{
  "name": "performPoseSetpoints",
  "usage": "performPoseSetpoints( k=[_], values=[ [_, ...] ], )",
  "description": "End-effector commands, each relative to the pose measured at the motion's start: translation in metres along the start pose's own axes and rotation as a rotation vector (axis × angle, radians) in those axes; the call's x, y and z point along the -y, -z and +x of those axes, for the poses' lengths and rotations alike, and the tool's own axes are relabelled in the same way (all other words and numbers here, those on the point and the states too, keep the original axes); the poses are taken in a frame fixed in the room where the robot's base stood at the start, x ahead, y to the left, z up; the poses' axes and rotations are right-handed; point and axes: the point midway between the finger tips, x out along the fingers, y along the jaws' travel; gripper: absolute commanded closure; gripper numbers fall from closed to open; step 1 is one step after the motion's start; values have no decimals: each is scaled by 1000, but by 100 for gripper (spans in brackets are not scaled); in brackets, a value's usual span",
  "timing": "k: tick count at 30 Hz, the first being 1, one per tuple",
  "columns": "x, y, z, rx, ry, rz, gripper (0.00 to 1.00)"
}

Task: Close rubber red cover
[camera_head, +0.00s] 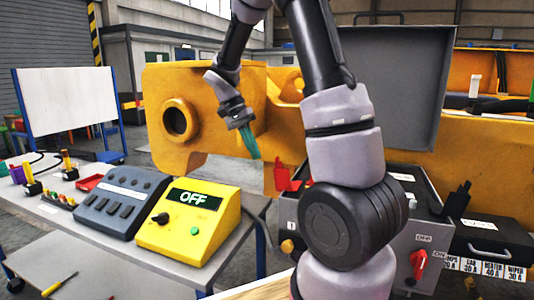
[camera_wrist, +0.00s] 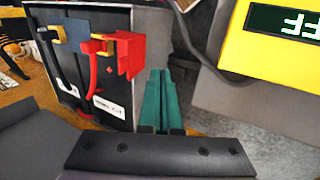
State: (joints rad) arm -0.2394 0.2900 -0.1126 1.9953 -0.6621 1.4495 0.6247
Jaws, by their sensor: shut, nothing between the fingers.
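The red rubber cover (camera_head: 283,178) stands up at the left edge of the grey open-lidded box in the head view, partly behind my arm. In the wrist view the red cover (camera_wrist: 130,52) sits beside a brass-coloured terminal clamp (camera_wrist: 100,46), with a red cable running down from it. The cover looks swung away from the clamp. My gripper (camera_head: 254,150) has teal fingers, shut and empty, above and left of the cover in the head view. In the wrist view my gripper (camera_wrist: 161,74) is just right of and below the cover, apparently apart from it.
A yellow box with an OFF display (camera_head: 195,215) and a dark grey switch unit (camera_head: 120,204) stand on the table to the left. The grey box's raised lid (camera_head: 395,85) is behind my arm. A red switch (camera_head: 418,262) and black case (camera_head: 490,238) are at right.

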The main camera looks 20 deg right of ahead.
Motion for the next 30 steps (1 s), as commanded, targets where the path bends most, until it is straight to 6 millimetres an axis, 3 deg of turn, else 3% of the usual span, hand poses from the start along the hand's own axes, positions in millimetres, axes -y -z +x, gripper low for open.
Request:
performPoseSetpoints(
  k=[1,6,11,30],
  values=[
    [-1,-1,10,2,-3,0,100],
    [-26,0,16,0,1,2,100],
    [-36,0,19,0,2,0,100],
    [-38,7,15,0,43,3,100]
  ],
)
